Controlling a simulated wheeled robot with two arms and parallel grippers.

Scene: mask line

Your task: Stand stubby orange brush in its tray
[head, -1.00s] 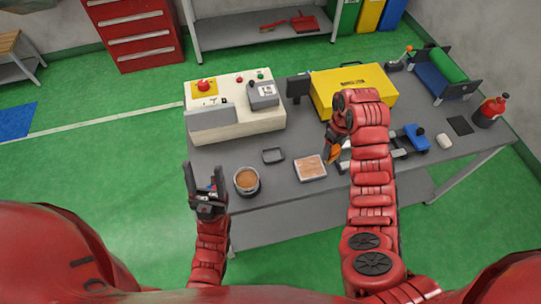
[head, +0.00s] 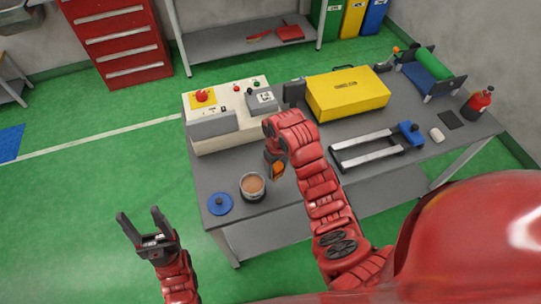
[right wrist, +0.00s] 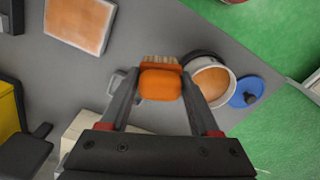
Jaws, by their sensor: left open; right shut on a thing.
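My right gripper (head: 275,158) is shut on the stubby orange brush (head: 278,172), above the table's near part, just right of the cup. In the right wrist view the brush (right wrist: 160,84) sits between both fingers, its pale bristles pointing to the picture's top. A small grey tray (right wrist: 119,84) lies on the table below, partly hidden behind the brush and a finger. In the head view my right arm hides the tray. My left gripper (head: 139,213) is open and empty, off the table's left side.
A cup of brown paste (head: 252,187) stands beside a round blue lid (head: 220,204) near the table's front left edge. A copper-coloured plate (right wrist: 80,22) shows in the right wrist view. A control box (head: 230,135), yellow case (head: 347,95) and blue-ended rail frame (head: 365,148) surround the work area.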

